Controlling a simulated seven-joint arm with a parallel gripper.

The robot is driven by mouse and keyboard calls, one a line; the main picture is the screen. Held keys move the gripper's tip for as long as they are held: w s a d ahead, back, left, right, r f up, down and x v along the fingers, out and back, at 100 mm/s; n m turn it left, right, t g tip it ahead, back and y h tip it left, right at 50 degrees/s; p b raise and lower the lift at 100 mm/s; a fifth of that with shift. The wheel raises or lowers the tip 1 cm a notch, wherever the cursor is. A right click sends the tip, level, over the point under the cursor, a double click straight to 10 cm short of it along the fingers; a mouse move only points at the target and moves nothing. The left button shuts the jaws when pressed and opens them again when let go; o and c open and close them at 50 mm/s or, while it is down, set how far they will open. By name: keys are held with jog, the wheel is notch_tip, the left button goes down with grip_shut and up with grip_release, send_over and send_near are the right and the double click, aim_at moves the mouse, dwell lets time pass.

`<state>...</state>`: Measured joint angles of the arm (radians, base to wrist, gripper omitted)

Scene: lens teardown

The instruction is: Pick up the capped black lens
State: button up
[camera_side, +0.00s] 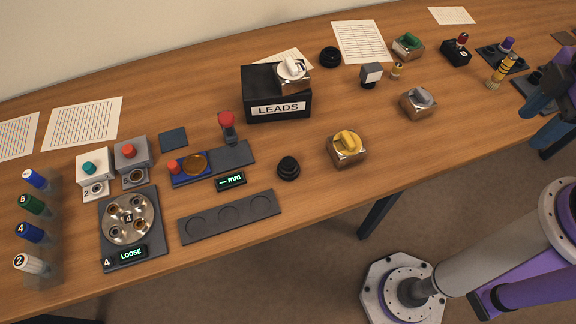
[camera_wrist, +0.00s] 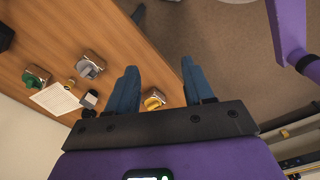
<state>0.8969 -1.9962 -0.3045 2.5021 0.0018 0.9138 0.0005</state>
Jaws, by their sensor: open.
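A small stepped black lens (camera_side: 288,168), which looks capped, stands upright on the wooden table near the middle of the side view. It is right of the small "mm" display and left of the yellow-handled block. I cannot make it out in the wrist view. My gripper (camera_side: 535,118) is at the far right of the side view, well away from the lens. In the wrist view my gripper (camera_wrist: 159,78) shows two blue fingers spread apart with nothing between them.
A yellow-handled block (camera_side: 346,147) stands just right of the lens. A long grey tray with round recesses (camera_side: 230,215) lies to its left. A black LEADS box (camera_side: 277,105) stands behind it. Another round black piece (camera_side: 330,57) lies farther back. Bare table surrounds the lens.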

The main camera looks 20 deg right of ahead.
dwell(0.4)
jog(key=o, duration=0.4)
jog(key=m+t+y, duration=0.1)
jog(key=t+y, duration=0.6)
jog(key=y, duration=0.3)
send_near(290, 162)
jog(key=x, duration=0.5)
jog(key=shift+s+f, duration=0.15)
jog(key=shift+f, duration=0.05)
jog(key=shift+x, duration=2.7)
